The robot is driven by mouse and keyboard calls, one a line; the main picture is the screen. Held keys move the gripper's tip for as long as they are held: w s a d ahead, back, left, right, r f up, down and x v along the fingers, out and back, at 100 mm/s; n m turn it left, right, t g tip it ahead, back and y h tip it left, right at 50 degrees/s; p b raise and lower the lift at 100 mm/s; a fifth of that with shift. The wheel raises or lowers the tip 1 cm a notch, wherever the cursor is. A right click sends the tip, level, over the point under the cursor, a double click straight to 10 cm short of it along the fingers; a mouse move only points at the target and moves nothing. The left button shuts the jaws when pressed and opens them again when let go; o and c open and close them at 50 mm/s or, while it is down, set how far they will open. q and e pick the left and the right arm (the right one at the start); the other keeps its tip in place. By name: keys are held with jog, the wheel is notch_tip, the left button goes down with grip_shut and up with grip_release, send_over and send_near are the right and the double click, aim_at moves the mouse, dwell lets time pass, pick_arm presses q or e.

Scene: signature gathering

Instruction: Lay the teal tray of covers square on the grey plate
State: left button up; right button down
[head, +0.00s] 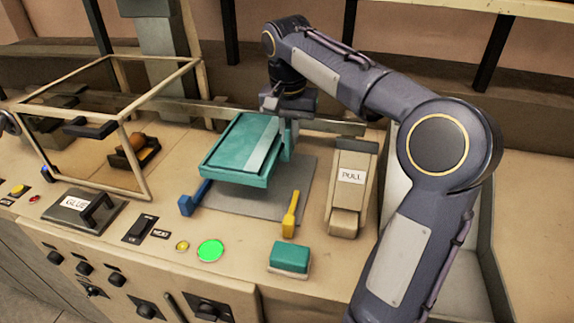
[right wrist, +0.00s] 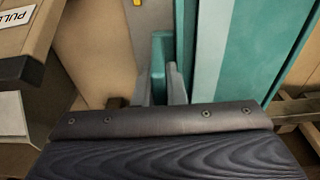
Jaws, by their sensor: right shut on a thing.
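The teal tray (head: 221,170) appears held a little above the grey plate (head: 291,178), covering its back and left part. Its long sides look roughly in line with the plate's, but the gap beneath is hard to judge. A lighter teal strip runs along the tray's right side. My right gripper (head: 287,133) is shut on the tray's teal tab at the right side. In the right wrist view, the fingers (right wrist: 167,83) pinch that tab, with the tray (right wrist: 258,45) beside them. The plate's right and front parts are bare. My left gripper is not in view.
A blue stop (head: 194,199) stands at the plate's front left and a yellow stop (head: 291,214) at its front right. The PULL lever block (head: 351,190) is to the right. A teal-topped block (head: 290,257) lies in front. A framed case (head: 128,120) stands left.

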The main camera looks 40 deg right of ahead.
aim_at(288, 126)
notch_tip(288, 126, down, 8)
jog(key=shift+r, duration=0.1)
jog(key=shift+b, duration=0.3)
jog(key=c, duration=1.9)
grip_release()
jog(key=shift+f, duration=0.25)
jog(key=shift+c, duration=0.2)
jog(key=o, duration=0.5)
jog(key=shift+c, duration=0.2)
jog(key=shift+r, duration=0.3)
jog(key=r, duration=0.4)
jog(key=r+p, duration=0.1)
jog(key=r, duration=0.2)
jog(key=s+a+r, duration=0.1)
jog(key=r, duration=0.3)
jog(key=shift+a+r, duration=0.1)
jog(key=shift+r, duration=0.25)
